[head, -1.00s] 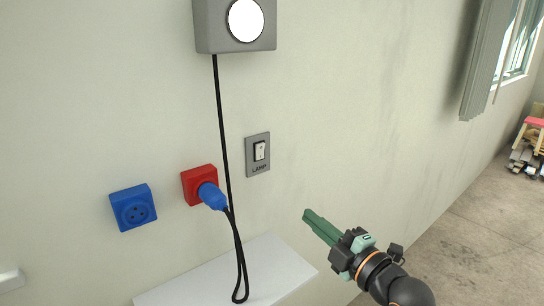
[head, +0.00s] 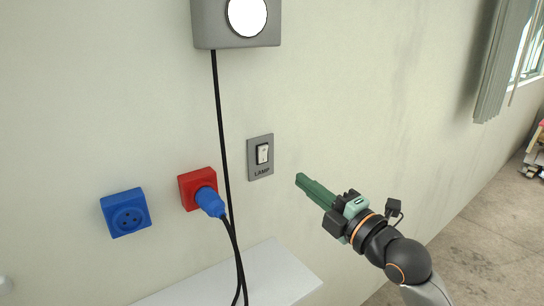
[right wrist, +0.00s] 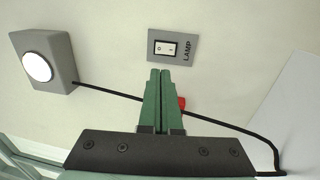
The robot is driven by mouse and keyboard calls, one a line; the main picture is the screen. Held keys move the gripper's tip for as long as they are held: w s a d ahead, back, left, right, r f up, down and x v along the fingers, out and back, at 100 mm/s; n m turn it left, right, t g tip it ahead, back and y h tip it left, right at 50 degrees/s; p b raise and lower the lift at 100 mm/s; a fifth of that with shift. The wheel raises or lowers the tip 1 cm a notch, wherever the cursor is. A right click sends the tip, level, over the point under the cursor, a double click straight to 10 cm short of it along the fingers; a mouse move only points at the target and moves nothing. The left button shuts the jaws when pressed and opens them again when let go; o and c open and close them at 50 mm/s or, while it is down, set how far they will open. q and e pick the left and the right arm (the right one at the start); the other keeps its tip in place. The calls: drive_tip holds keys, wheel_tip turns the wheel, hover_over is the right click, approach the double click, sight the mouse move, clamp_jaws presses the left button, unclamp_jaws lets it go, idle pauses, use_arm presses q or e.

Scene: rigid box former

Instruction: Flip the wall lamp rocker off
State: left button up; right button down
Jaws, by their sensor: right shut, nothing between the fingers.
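The lamp rocker (head: 263,154) is a white switch on a grey wall plate marked LAMP (head: 261,172). It also shows in the right wrist view (right wrist: 165,48), just beyond my fingertips. The wall lamp (head: 236,28) is a grey box with a bright white round face, above the switch. My right gripper (head: 299,180) has green fingers pressed together with nothing between them. Its tips are right of and slightly below the plate in the head view, apart from it. In the right wrist view the fingertips (right wrist: 160,72) point at the plate. My left gripper is out of view.
A black cable (head: 222,120) hangs from the lamp past the switch's left side. A blue plug (head: 209,201) sits in a red socket (head: 190,180). A blue socket (head: 126,213) is empty. A white shelf (head: 270,268) juts out below. The wall right of the switch is clear.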

drive_tip(key=p, duration=0.1)
approach(264, 150)
drive_tip(key=x, duration=0.5)
drive_tip(key=shift+a, duration=0.15)
drive_tip(key=shift+x, duration=0.8)
